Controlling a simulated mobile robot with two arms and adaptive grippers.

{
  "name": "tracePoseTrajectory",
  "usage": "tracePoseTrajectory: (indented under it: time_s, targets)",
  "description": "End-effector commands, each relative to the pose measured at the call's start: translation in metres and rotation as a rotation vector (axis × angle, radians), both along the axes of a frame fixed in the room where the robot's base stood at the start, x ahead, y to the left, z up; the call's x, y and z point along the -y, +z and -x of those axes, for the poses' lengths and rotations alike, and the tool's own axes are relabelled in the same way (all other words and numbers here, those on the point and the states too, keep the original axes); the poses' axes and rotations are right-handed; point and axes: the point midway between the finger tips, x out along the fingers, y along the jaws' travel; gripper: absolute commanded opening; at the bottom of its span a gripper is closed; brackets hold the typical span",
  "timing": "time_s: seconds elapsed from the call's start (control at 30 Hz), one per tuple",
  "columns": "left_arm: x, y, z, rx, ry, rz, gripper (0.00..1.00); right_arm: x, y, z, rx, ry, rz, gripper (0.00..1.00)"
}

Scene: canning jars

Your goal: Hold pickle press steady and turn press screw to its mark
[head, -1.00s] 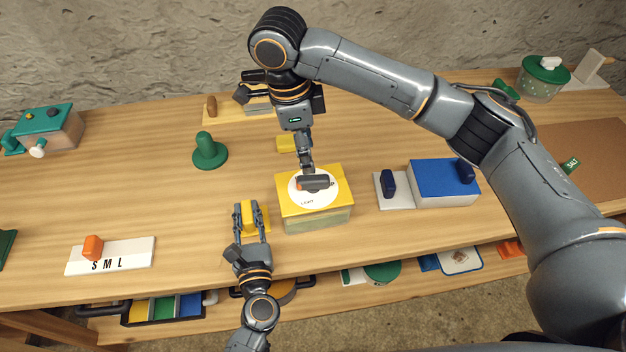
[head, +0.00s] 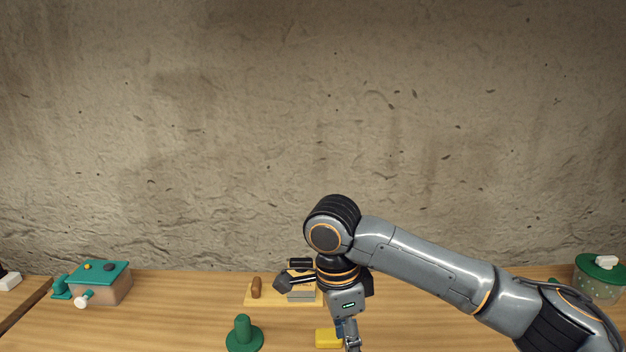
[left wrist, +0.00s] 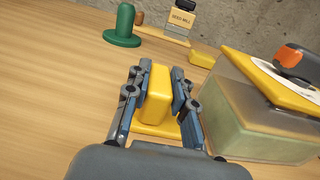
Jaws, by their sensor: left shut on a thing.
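In the left wrist view the pickle press (left wrist: 255,118) is a pale greenish box at the right with a yellow lid and white dial. Its dark screw knob (left wrist: 292,62) has an orange end and is cut off by the frame edge. My left gripper (left wrist: 158,90) is shut on an upright yellow block (left wrist: 156,97) on a yellow base, left of the box. In the head view my right gripper (head: 352,345) points down at the bottom edge. Its fingertips are out of frame, so its hold on the knob does not show. The press is outside the head view.
A green peg on a round base (head: 243,335) stands left of my right arm. A seed mill (left wrist: 181,20) stands behind. A teal-lidded box (head: 103,282) is at the left, a green-lidded jar (head: 598,282) at the far right. A rough wall closes the back.

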Motion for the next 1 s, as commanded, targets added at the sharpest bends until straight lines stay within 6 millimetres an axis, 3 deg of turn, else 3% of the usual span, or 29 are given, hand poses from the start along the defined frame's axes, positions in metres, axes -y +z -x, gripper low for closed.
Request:
tracePoseTrajectory:
  time_s: [1.0]
  targets:
    - [0.000, 0.000, 0.000, 0.000, 0.000, 0.000, 0.00, 0.013, 0.001, 0.001, -0.170, 2.008, -0.077, 0.51]
